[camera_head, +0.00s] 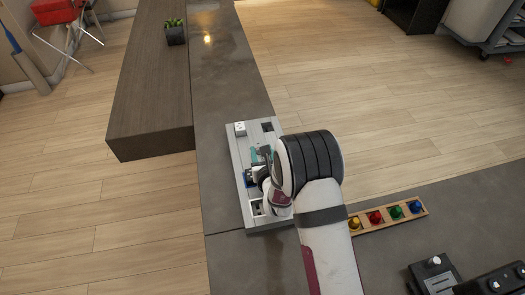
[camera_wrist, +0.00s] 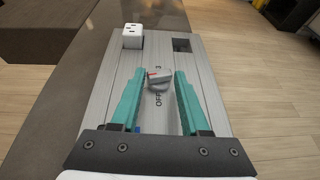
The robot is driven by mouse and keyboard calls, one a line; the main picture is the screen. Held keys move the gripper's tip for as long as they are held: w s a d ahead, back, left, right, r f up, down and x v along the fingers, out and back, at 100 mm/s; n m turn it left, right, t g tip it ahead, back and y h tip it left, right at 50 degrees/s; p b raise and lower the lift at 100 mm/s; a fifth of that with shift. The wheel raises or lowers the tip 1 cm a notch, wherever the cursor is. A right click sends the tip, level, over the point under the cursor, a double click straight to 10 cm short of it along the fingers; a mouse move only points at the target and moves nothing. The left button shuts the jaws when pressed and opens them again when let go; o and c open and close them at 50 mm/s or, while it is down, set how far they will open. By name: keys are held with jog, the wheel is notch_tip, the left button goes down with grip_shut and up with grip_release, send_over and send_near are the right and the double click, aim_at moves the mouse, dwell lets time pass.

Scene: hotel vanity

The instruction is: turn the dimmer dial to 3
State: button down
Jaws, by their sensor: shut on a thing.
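In the head view my arm and gripper (camera_head: 262,152) hide the dial and much of the panel.
A white cube-shaped block with dark holes (camera_wrist: 132,36) and a dark square recess (camera_wrist: 182,45) are at the panel's far end. A wooden strip with coloured knobs (camera_head: 386,217) lies right of my arm. A potted plant (camera_head: 175,34) stands far off; the counter between is clear.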

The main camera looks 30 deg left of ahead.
jog(key=shift+a+r, duration=0.15)
jog(key=shift+c, duration=1.9)
grip_release()
jog(key=v, duration=1.6)
jog(key=shift+c, duration=0.3)
